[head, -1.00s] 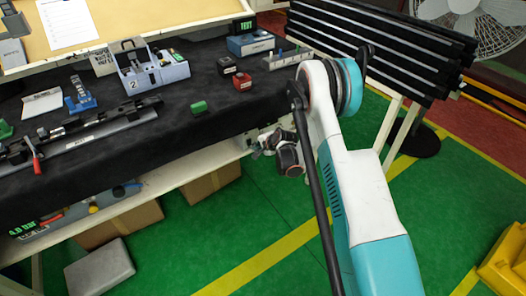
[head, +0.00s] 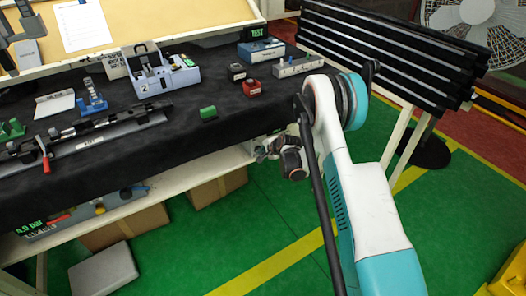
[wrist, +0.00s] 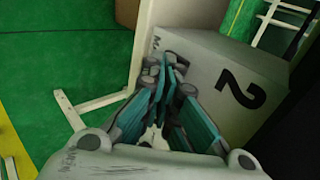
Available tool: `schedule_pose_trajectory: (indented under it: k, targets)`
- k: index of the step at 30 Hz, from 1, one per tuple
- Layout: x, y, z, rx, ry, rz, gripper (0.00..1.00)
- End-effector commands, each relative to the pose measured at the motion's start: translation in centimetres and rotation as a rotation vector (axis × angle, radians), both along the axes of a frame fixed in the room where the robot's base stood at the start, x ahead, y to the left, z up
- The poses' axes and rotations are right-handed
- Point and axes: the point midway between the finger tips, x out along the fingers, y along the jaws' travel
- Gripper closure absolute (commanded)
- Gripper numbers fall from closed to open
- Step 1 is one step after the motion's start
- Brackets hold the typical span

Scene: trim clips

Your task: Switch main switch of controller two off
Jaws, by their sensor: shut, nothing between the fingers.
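In the wrist view, a grey box marked with a large black 2 (wrist: 225,75) fills the upper right; I take it as controller two. Small lettering beginning "MA" shows at its upper left edge. My gripper (wrist: 165,68) is shut and empty, with its fingertips in front of the box's left part, close to that lettering. The fingers hide whatever lies behind them, so no main switch can be made out, nor whether they touch the box. In the head view my gripper (head: 262,150) is small, below the bench's front right edge, and the controller cannot be made out there.
A pale bench leg (wrist: 143,45) stands just left of the box. In the head view, the dark bench top (head: 165,115) carries a blue-grey fixture marked 2 (head: 165,80) and a green block (head: 208,113). A black slatted rack (head: 390,55) stands right. Green floor (head: 240,220) is open in front.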

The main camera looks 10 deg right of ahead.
Motion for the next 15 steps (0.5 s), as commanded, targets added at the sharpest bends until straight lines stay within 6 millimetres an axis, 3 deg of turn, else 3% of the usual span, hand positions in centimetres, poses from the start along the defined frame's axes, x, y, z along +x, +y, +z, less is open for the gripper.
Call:
schedule_pose_trajectory:
  k: [15]
  targets:
    - [0.0, 0.0, 1.6, 0.0, -0.001, 0.0, 1.0]
